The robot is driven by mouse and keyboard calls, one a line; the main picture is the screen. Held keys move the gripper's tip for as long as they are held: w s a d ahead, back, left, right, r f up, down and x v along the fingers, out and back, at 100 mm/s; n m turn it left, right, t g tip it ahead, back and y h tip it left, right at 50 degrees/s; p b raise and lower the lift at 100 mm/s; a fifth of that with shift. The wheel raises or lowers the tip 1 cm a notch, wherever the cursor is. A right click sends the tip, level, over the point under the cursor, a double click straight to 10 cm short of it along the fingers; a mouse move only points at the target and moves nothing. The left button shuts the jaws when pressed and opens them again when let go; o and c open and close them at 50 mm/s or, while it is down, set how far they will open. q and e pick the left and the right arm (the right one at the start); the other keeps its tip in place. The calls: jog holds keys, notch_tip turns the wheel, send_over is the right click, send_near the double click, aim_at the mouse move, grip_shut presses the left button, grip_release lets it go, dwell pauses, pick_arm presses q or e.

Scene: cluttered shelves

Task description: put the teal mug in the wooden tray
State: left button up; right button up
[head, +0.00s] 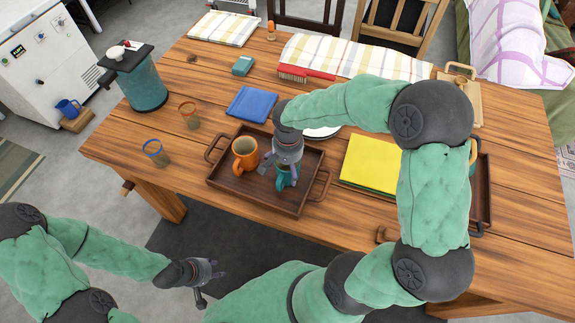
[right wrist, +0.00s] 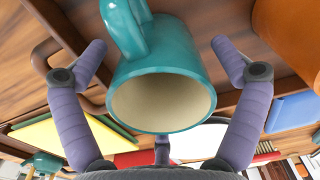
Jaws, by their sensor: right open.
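The teal mug (head: 282,181) is inside the outline of the dark brown wooden tray (head: 228,186), right of the orange mug, mostly hidden under my right gripper (head: 281,163). In the right wrist view the teal mug (right wrist: 165,62) shows its open rim and cream inside, with its handle at the upper left. My right gripper (right wrist: 158,47) is open, its fingers on either side of the mug with gaps visible. I cannot tell whether the mug's base touches the tray floor. My left gripper (head: 207,272) hangs empty in front of the table; its opening is unclear.
An orange mug (head: 245,153) stands in the tray's left part. A blue book (head: 251,104), a partly hidden white plate (head: 321,133) and yellow book (head: 371,161) surround the tray. Two glasses (head: 156,153) (head: 190,116) stand left. Another dark tray (head: 485,187) is at right.

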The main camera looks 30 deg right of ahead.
notch_tip(320, 180, up, 12)
jog(key=p, duration=0.5)
jog(key=shift+r, duration=0.15)
